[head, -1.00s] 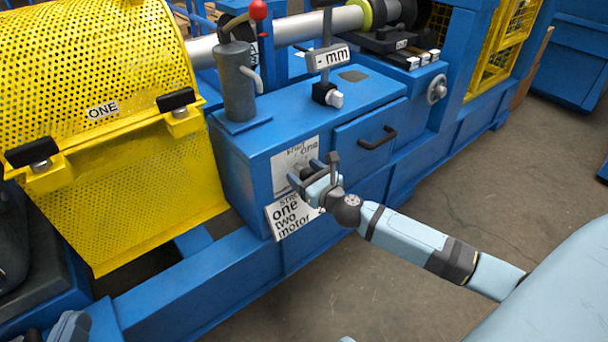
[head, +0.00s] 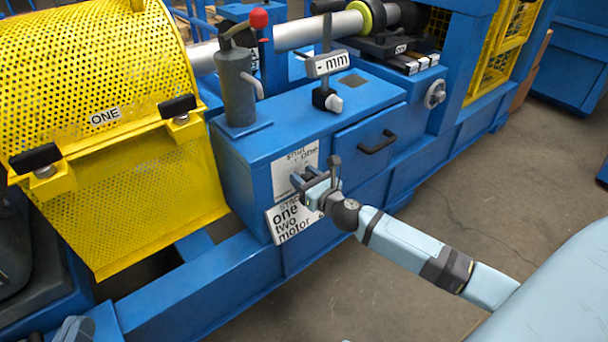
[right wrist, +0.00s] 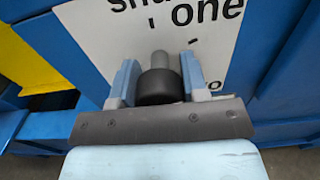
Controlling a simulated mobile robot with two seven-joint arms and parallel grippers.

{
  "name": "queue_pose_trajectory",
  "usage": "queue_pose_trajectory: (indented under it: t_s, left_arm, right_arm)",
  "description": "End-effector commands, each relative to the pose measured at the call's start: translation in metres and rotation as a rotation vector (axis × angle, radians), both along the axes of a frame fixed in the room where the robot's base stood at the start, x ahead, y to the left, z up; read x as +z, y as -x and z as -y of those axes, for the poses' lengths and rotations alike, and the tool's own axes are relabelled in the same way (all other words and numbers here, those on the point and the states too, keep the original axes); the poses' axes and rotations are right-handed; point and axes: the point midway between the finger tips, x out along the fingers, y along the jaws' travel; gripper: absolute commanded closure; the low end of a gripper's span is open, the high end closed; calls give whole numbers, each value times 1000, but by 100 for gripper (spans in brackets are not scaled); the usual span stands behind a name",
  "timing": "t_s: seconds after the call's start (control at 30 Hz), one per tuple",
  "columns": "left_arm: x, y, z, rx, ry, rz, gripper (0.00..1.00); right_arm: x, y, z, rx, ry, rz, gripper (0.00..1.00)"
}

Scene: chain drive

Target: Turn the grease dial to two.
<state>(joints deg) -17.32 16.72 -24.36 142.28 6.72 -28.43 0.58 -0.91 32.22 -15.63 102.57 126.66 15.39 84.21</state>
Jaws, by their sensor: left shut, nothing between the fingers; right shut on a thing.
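The grease dial is a dark round knob (right wrist: 160,86) with a grey stub, in front of a white plate (right wrist: 140,35) on the blue cabinet. The plate shows "shut", "one" and, partly hidden, a word ending in "wo". My right gripper (head: 301,182) is shut on the knob, one finger on each side in the right wrist view (right wrist: 160,85). The stub points up the plate, below the marks near "shut" and "one"; its exact setting is unclear. The gripper hides the knob in the head view.
A sign reading "one two motor" (head: 290,224) is just below the right gripper. A drawer handle (head: 377,142) sticks out to its right. A grease pump (head: 237,88) with a red-knobbed lever stands on the cabinet. A yellow mesh guard (head: 110,120) stands to the left.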

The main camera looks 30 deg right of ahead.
Motion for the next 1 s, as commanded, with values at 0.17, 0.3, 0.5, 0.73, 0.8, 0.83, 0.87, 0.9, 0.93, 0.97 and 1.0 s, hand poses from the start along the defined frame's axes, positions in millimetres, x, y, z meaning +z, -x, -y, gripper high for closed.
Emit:
queue_pose_trajectory:
  t_s: [0.17, 0.3, 0.5, 0.73, 0.8, 0.83, 0.87, 0.9, 0.93, 0.97, 1.0]
  left_arm:
    - [6, 6, 3, -6, 39, -78, 100]
    - [6, 13, 8, -9, 88, -163, 100]
    - [15, 20, 11, 10, 158, -190, 100]
    - [54, 20, 8, 33, 216, -77, 100]
    - [65, 20, 7, 40, 233, -42, 100]
    - [70, 21, 6, 42, 239, -28, 100]
    - [74, 21, 6, 44, 247, -14, 100]
    - [80, 21, 5, 47, 256, 4, 100]
    - [85, 22, 5, 49, 262, 16, 100]
    - [89, 22, 5, 51, 268, 29, 100]
    - [94, 23, 4, 53, 276, 46, 100]
  right_arm:
    - [3, 1, -1, -3, -135, -15, 83]
    - [4, 1, -1, -4, -265, -24, 83]
    - [4, 1, -1, -3, -456, -39, 83]
    - [5, 1, -2, -3, -673, -55, 83]
    - [5, 0, -1, -3, -736, -60, 83]
    - [5, 0, -2, -2, -761, -62, 83]
    - [4, 0, -1, -2, -787, -64, 83]
    - [5, 0, -1, -3, -819, -66, 83]
    - [5, 0, -1, -2, -844, -68, 83]
    - [4, 0, -2, -2, -868, -70, 83]
    - [4, 0, -1, -2, -898, -73, 83]
